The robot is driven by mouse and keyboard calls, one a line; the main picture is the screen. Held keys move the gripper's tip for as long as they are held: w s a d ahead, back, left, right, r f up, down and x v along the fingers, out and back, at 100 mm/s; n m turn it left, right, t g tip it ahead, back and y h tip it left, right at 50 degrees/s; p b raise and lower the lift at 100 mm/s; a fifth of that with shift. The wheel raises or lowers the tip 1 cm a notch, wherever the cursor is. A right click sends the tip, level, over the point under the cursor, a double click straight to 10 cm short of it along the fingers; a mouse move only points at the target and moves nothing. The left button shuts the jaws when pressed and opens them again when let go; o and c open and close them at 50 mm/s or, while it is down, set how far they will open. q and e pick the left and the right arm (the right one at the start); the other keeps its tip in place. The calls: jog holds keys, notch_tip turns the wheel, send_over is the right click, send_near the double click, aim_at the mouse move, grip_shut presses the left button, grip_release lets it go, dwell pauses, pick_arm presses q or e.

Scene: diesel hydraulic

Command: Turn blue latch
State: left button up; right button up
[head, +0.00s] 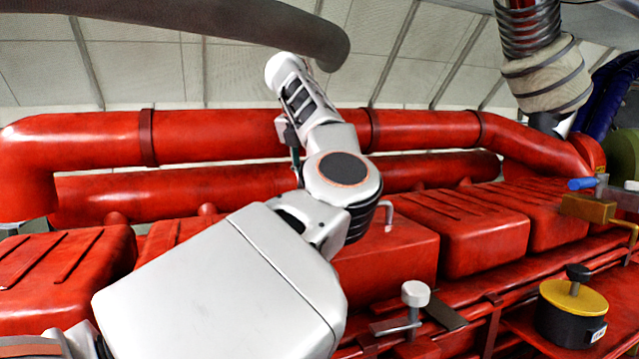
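The blue latch (581,184) is a small blue handle at the right edge of the head view. It sits by a grey metal piece on top of a brass-coloured valve body (588,208). My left arm comes in from the lower left and rises through the middle of the view, well to the left of the latch. I cannot make out my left gripper's fingers at the arm's far end. My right gripper does not show. Nothing is seen touching the latch.
Large red pipes (220,137) and red engine covers (484,228) fill the middle. A white-knobbed lever (415,293) and a yellow-topped black knob (573,298) stand at the lower right. A dark pipe (240,22) hangs overhead. A wrapped hose (546,75) comes down at the upper right.

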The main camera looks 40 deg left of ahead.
pick_arm(q)
jog(key=shift+s, duration=0.15)
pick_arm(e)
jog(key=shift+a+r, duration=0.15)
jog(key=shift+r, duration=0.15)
pick_arm(q)
jog(key=c, duration=1.1)
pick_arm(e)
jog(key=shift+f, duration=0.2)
